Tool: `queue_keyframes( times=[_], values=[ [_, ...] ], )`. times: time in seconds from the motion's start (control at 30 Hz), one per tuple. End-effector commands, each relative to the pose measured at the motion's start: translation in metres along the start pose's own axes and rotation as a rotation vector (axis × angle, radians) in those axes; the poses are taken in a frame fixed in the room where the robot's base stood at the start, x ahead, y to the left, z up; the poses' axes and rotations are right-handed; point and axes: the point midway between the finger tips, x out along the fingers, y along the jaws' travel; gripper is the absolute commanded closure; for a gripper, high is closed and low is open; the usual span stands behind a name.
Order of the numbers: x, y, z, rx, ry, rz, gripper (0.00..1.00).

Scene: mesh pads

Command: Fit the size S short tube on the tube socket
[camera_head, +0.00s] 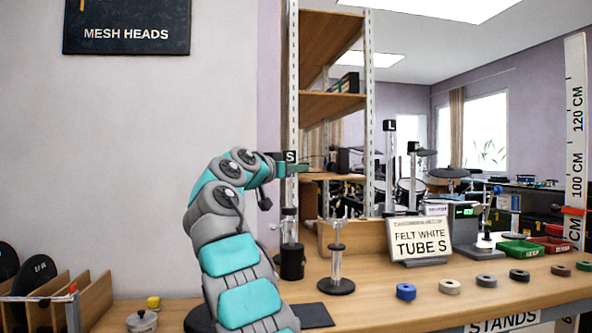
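My gripper (290,168) is at the end of my teal and grey arm, left of centre, reaching to the right. It is level with a small black tag marked S (290,157), which appears just above or behind its fingers. Whether the fingers touch or hold anything is too small to tell. Below it, a dark upright piece with a black cylinder base (292,262) stands on the table. A clear upright on a round black base (337,286) stands to its right. I cannot tell which piece is the size S short tube or the tube socket.
Tall posts, one marked L (390,126), and green (519,250) and red trays stand right. A wooden shelf rises behind.

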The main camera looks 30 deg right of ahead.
Motion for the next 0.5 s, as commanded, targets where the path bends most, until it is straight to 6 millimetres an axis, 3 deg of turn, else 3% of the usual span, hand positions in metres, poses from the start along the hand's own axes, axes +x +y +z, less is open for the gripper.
queue_keyframes(
  times=[0.03, 0.23, 0.5],
  values=[
    [-0.0001, 0.0, -0.0002, 0.0, 0.0, 0.0, 0.66],
    [-0.0002, 0.0, -0.0002, 0.0, 0.0, 0.0, 0.44],
    [-0.0007, -0.0004, 0.0001, 0.0, 0.0, -0.001, 0.43]
  ],
)
